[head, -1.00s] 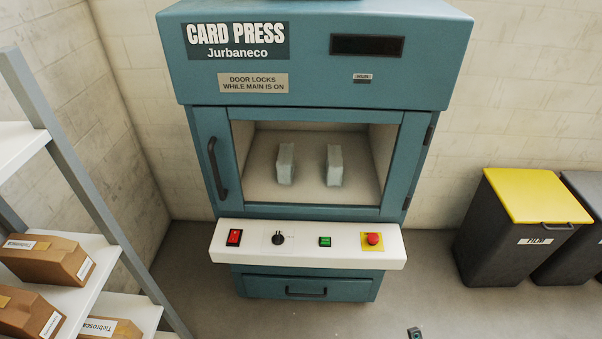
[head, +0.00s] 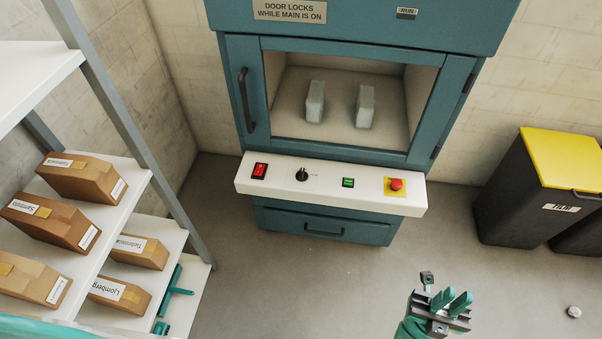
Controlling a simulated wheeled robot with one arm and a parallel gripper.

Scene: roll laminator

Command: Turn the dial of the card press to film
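The blue card press (head: 350,28) stands against the back wall. Its dial (head: 302,174) is a small black knob on the white control ledge, between a red rocker switch (head: 259,171) and a green button (head: 348,182). A light pointer mark shows on the knob, but the lettering around it is too small to read. My gripper (head: 451,299) is at the lower right, in front of the press and well apart from the dial. Its two green fingers stand a little apart with nothing between them.
A red stop button (head: 396,184) on a yellow plate sits at the ledge's right end. The press door (head: 234,92) looks shut. A shelf rack (head: 120,112) with brown boxes stands at left, a yellow-lidded bin (head: 566,158) at right. Floor before the press is clear.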

